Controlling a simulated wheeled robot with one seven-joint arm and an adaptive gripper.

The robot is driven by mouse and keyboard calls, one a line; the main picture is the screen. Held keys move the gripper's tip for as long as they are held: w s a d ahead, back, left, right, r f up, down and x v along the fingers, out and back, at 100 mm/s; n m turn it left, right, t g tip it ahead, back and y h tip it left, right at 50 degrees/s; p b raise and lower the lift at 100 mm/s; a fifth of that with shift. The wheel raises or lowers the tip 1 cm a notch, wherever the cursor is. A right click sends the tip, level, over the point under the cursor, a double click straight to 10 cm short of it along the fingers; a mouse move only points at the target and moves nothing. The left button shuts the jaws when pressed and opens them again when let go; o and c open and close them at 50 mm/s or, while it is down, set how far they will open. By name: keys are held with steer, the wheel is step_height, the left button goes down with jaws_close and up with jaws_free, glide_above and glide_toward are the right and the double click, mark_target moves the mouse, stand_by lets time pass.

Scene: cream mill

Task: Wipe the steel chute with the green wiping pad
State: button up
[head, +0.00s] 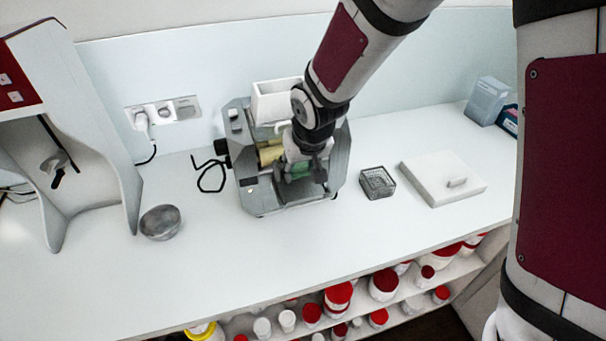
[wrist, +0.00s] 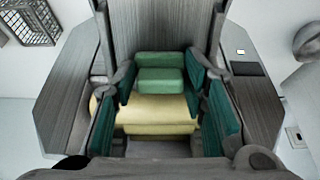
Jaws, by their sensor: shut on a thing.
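The green wiping pad (wrist: 160,78) sits between the fingers of my gripper (wrist: 161,82), which is shut on it. Yellow rollers (wrist: 150,110) lie below the fingers.
A white hopper (head: 275,101) stands at the mill's back. A metal bowl (head: 160,222) is on the left, a wire-mesh tray (head: 377,182) and a white lidded slab (head: 442,179) on the right. A grey-blue box (head: 487,101) is at the far right. The counter's front is clear.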

mark_target(303, 189)
steer(key=shift+s+d+f+p, duration=0.2)
steer(key=shift+s+p, duration=0.2)
steer(key=shift+s, duration=0.25)
steer(key=shift+s+d+f+p, duration=0.15)
steer(key=shift+s+f+p, duration=0.2)
steer(key=shift+s, duration=0.25)
steer(key=shift+s+d+f+p, duration=0.15)
steer(key=shift+s+f+p, duration=0.15)
steer(key=shift+s, duration=0.25)
steer(key=shift+r, duration=0.1)
step_height(303, 189, up, 8)
steer(key=s+p, duration=0.1)
steer(key=p, duration=0.1)
steer(key=shift+d+f, duration=0.15)
steer(key=shift+f, duration=0.1)
